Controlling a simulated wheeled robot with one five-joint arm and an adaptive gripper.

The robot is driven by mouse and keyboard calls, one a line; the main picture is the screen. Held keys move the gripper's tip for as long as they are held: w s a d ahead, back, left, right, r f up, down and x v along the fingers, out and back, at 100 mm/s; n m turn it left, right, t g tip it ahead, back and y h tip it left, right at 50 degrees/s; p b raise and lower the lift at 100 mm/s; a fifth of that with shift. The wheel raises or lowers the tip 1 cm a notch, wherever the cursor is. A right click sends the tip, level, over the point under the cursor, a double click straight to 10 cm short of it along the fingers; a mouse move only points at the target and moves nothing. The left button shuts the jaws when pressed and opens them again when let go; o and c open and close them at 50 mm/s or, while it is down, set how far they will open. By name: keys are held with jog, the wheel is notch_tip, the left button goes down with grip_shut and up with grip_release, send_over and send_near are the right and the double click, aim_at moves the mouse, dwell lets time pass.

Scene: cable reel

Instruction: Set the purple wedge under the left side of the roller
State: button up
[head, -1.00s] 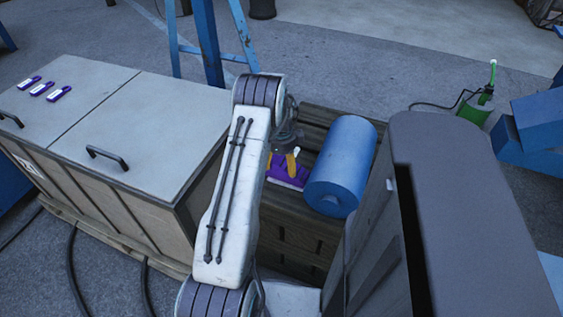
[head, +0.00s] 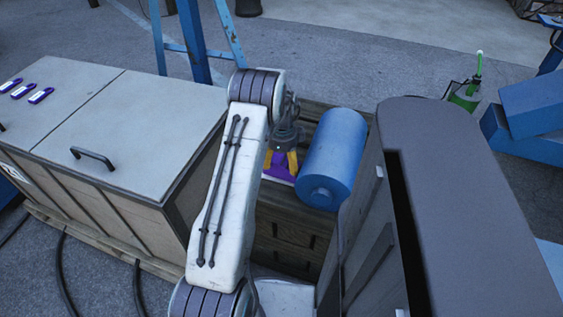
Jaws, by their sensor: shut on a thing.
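The blue roller (head: 336,155) lies on a brown wooden crate, with its round end facing me. The purple wedge (head: 281,168) is at the left side of the roller, low over the crate top. My gripper (head: 282,160) reaches down from above, its yellow fingers shut on the wedge. The wedge's right edge is close to the roller; I cannot tell whether they touch. My arm hides part of the crate to the left of the wedge.
A grey cabinet (head: 145,130) with several purple tags stands to the left of the crate (head: 285,232). A dark grey cabinet (head: 460,200) stands close on the right. A blue ladder-like stand (head: 200,45) is behind. Open floor lies beyond the crate.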

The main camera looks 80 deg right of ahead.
jog(key=o, duration=1)
jog(key=shift+o, duration=1.2)
notch_tip(320, 180, up, 12)
jog(key=shift+w+r, duration=0.1)
jog(key=shift+w, duration=0.05)
